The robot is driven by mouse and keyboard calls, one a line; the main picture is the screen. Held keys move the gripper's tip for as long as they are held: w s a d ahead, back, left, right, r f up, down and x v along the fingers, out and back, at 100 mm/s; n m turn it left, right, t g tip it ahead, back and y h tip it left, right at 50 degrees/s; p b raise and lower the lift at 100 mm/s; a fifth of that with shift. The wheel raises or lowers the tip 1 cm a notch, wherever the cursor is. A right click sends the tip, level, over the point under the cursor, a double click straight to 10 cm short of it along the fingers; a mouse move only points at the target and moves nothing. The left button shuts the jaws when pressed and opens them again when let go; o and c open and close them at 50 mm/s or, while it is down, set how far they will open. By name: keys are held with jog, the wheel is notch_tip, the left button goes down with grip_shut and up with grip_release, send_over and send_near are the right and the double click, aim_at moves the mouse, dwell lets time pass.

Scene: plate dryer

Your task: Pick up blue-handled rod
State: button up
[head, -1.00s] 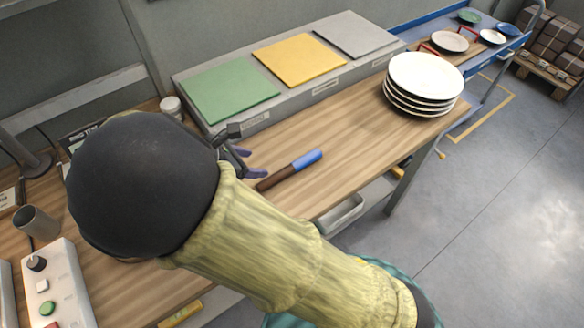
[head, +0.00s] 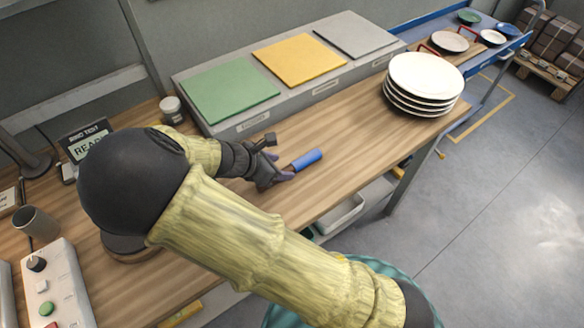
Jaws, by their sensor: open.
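The blue-handled rod (head: 307,159) lies on the wooden workbench (head: 340,130) near its front edge. Its blue end shows to the right of my gripper; most of its brown part is hidden behind the gripper. My gripper (head: 283,166) is open, with its purple fingertips low over the brown part of the rod. From this view I cannot tell whether the fingers touch the rod or sit around it.
A stack of white plates (head: 424,82) stands at the bench's right end. A raised grey ledge with green (head: 231,93), yellow (head: 299,59) and grey pads runs along the back. A control box (head: 58,290) and grey cup (head: 37,223) are at left.

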aim_at(289, 168)
jog(key=x, duration=0.5)
jog(key=shift+w+f, duration=0.1)
jog(key=shift+w, duration=0.05)
jog(key=shift+a, duration=0.1)
jog(key=c, duration=1.1)
